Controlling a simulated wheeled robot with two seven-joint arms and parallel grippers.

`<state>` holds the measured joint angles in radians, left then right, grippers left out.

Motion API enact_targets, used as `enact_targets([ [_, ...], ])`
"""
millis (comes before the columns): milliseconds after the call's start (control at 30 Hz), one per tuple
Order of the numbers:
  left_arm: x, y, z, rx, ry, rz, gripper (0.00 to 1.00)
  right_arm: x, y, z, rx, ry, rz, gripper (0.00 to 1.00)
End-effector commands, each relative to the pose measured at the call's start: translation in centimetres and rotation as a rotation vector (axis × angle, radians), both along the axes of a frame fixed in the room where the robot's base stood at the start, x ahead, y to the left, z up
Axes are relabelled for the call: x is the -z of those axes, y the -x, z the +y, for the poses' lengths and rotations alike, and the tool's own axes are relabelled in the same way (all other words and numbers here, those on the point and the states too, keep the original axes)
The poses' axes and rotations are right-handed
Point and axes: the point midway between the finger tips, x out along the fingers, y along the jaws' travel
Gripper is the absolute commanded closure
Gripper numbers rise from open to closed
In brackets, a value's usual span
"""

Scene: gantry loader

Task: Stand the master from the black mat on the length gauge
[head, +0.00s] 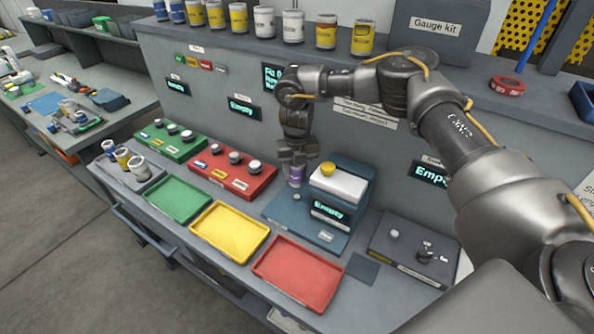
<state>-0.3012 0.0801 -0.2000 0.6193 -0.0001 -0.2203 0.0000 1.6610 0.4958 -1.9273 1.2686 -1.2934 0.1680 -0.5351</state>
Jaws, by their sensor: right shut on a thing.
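A small dark square mat (362,268), bare, lies right of the red tray. The fingers hide the cylinder's top. My left gripper is not in view.
Green (179,200), yellow (230,231) and red (298,272) empty trays line the bench front. Behind are green and red racks (232,176) with round pieces. A grey box (412,246) with small fittings stands right. Cans line the shelf above.

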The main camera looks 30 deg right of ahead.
Motion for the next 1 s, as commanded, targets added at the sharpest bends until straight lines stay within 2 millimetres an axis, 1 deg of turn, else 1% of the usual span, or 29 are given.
enact_targets([
  [267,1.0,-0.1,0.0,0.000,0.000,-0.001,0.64,1.2,0.0,0.0,0.000,0.000,0.000,0.90],
  [1000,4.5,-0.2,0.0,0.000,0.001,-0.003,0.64,5.8,0.0,0.0,0.000,0.000,0.000,0.90],
])
